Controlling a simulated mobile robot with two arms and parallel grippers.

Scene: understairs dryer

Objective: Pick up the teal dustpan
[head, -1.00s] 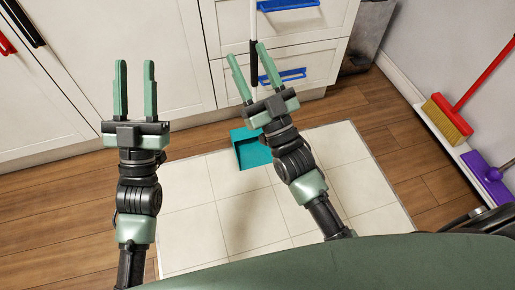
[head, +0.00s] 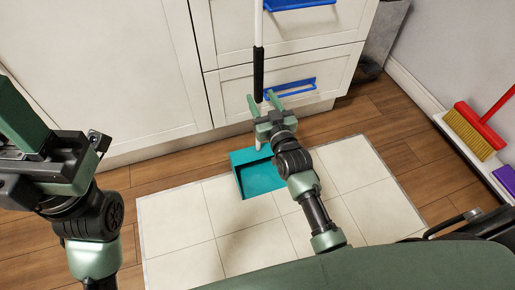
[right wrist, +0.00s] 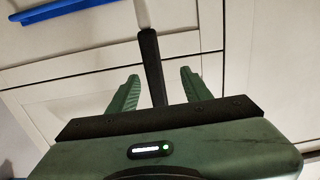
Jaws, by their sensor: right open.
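The teal dustpan (head: 257,178) sits on the pale tiled mat, its tray open toward me. Its long upright handle is a white rod with a black grip (head: 258,68). My right gripper (head: 262,100) is open, above the tray and at the handle. The gripper hides part of the lower handle in the head view. My left gripper (head: 25,130) is large at the left edge, partly cut off, away from the dustpan.
White cabinets with drawers and blue handles (head: 291,88) stand just behind the dustpan. A red broom (head: 474,130) and a purple tool (head: 505,178) are at the right wall. A grey bin (head: 385,35) stands at the back right. The tiled mat (head: 190,225) is otherwise clear.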

